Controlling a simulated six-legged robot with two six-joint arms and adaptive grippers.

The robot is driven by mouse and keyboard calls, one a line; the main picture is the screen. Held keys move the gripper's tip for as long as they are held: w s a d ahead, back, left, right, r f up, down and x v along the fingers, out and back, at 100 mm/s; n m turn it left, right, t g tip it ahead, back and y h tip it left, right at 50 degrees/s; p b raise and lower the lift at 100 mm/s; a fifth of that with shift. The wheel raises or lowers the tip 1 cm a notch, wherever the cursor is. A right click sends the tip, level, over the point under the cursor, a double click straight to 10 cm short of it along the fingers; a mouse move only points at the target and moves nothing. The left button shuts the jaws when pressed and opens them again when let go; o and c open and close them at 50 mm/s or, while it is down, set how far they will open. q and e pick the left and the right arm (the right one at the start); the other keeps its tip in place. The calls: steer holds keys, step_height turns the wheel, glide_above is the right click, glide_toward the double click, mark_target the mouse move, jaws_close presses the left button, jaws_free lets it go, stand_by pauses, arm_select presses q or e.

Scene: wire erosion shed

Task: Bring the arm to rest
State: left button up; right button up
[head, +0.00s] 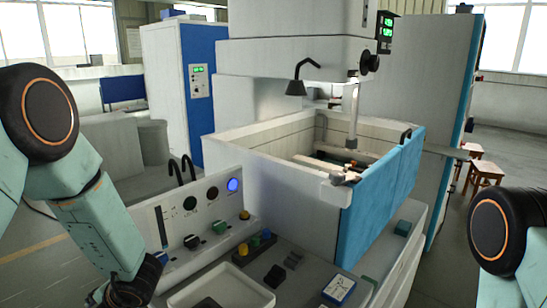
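My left arm (95,215) comes in from the left edge, bends at a dark round joint with an orange ring, and slopes down to a dark wrist part at the bottom edge, beside the control panel (205,225). Its gripper fingers do not show. My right arm (508,235) shows only as a dark round joint and a teal link at the lower right edge. Its gripper is out of the picture. I cannot tell whether either gripper holds anything.
A wire erosion machine with an open white tank (265,160) and blue front door (375,195) fills the middle. A grey tray (235,285), dark small blocks (275,276) and a blue-edged box (339,289) lie on the console. Wooden stools (487,170) stand at right.

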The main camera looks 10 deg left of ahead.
arm_select(q)
steer(key=s+d+f+m+g+h, duration=0.1)
steer(key=s+d+f+m+h, duration=0.25)
steer(key=s+d+m, duration=0.5)
steer(key=s+d+f+m+h, duration=0.2)
steer(key=s+d+f+m, duration=0.3)
steer(key=s+m, duration=0.65)
steer(key=s+d+f+m+g+h, duration=0.1)
steer(key=s+d+f+m+h, duration=0.25)
steer(key=s+d+m, duration=0.6)
steer(key=w+a+f+m+b, duration=0.1)
steer(key=f+b, duration=0.6)
steer(key=f, duration=0.1)
steer(key=a+f+m+b, duration=0.2)
steer(key=f+b, duration=0.6)
steer(key=shift+w+a+f+y+b, duration=0.2)
steer(key=shift+w+a+y+b, duration=0.1)
steer(key=shift+w+y, duration=0.1)
arm_select(e)
step_height(320, 180, down, 16)
steer(key=shift+s+d+r, duration=0.15)
steer(key=shift+d+r, duration=0.05)
steer(key=shift+d, duration=0.05)
arm_select(q)
steer(key=shift+s+d+r, duration=0.1)
steer(key=shift+s, duration=0.15)
arm_select(e)
steer(key=shift+s+d, duration=0.1)
steer(key=shift+s, duration=0.1)
